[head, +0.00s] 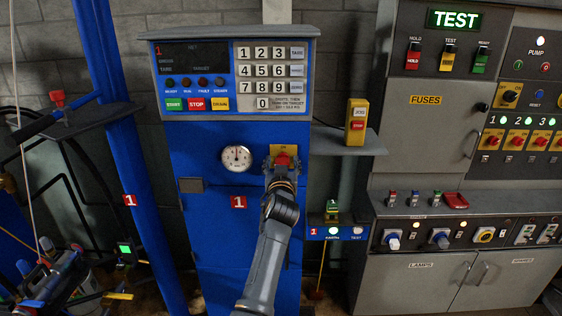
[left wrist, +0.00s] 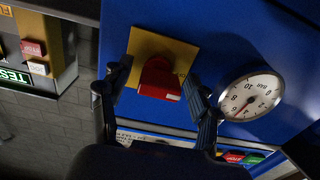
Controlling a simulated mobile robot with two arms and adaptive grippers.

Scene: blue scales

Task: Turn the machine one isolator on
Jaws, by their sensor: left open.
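The machine one isolator is a red knob (left wrist: 158,80) on a yellow plate (left wrist: 150,46) fixed to the blue machine panel. In the head view the red knob (head: 283,159) shows just above my left gripper (head: 283,172), right of the gauge. My left gripper is open in front of the isolator. In the left wrist view its two fingers (left wrist: 156,84) stand on either side of the red knob; I cannot tell whether they touch it. The gripper hides the lower part of the isolator in the head view. My right gripper is not in view.
A round pressure gauge (head: 237,158) sits left of the isolator. A keypad panel (head: 271,76) is above. A shelf (head: 347,143) with a yellow button box (head: 356,122) juts out at right. A blue post (head: 122,150) stands at left, and a grey control cabinet (head: 440,130) at far right.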

